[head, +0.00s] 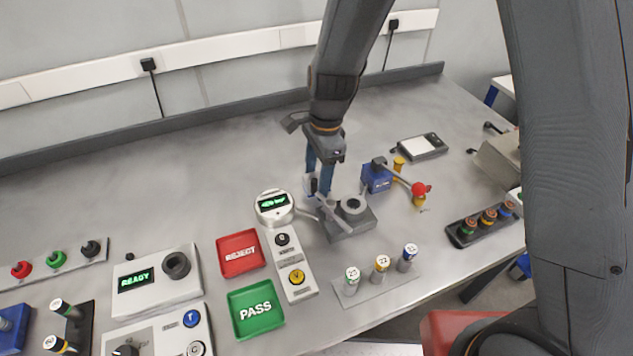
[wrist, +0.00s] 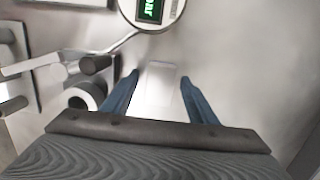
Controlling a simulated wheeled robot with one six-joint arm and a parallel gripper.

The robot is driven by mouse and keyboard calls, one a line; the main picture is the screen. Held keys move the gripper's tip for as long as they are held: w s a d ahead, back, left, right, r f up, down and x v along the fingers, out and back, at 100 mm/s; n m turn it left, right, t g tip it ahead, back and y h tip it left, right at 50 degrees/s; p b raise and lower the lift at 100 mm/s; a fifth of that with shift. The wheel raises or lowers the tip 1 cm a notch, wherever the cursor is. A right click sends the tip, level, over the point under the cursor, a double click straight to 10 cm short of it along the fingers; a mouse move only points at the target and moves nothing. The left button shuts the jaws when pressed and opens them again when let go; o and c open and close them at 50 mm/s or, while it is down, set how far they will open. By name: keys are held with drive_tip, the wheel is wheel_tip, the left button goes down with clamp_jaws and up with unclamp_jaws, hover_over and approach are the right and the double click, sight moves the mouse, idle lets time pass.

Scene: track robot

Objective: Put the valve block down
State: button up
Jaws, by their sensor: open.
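My gripper (head: 318,186) points down at the bench, just behind the grey fixture with the round ring (head: 350,207). In the wrist view its two blue fingers (wrist: 160,78) stand apart. A pale grey rectangular block (wrist: 160,88), which looks like the valve block, lies between the fingers, with a gap showing on each side.
The round gauge (head: 274,207) stands left of the fixture, its pipe reaching across. A blue clamp (head: 377,178) with a red-knobbed lever (head: 419,188) is on the right. Red REJECT (head: 240,253) and green PASS (head: 256,308) trays lie in front. The bench behind is clear.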

clamp_jaws()
drive_tip(key=shift+r, duration=0.15)
